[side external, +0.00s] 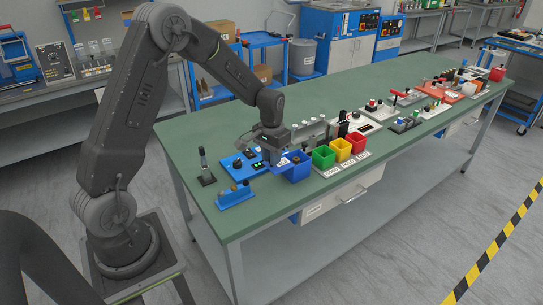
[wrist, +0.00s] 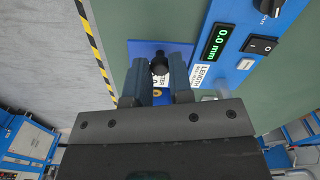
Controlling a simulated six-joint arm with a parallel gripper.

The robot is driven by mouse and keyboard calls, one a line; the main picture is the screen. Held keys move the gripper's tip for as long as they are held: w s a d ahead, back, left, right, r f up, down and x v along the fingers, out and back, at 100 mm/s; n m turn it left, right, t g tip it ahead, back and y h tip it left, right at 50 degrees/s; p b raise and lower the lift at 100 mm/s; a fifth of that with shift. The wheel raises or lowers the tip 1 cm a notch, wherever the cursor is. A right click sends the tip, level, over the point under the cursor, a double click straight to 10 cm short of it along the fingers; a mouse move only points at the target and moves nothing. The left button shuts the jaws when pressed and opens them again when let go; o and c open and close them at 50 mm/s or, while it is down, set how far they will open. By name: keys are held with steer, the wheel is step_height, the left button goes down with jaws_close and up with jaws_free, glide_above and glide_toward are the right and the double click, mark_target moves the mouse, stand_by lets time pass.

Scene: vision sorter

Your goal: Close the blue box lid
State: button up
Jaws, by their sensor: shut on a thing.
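The blue box (side external: 297,172) stands at the near edge of the green bench, left of the green box. My gripper (side external: 272,160) is just left of it. A blue plate with a black knob, seemingly the lid (wrist: 140,47), shows in the wrist view. My gripper (wrist: 161,60) is shut on the black knob (wrist: 159,66), which sits between its fingertips. The fingers hide part of the plate. In the side view my gripper hides much of the lid, so I cannot tell its exact tilt or whether it touches the box.
The green (side external: 323,158), yellow (side external: 341,150) and red (side external: 357,144) boxes stand in a row to the right. A blue length gauge (wrist: 225,50) with a "0.0 mm" display lies beside the lid. A blue stand (side external: 235,195) is at the left.

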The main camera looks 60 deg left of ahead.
jaws_close()
steer(key=w, duration=0.7)
steer(key=shift+w, duration=0.15)
steer(key=shift+r, duration=0.1)
steer(key=o, duration=0.8)
jaws_free()
steer(key=shift+c, duration=0.2)
steer(key=shift+o, duration=0.2)
step_height(320, 180, up, 14)
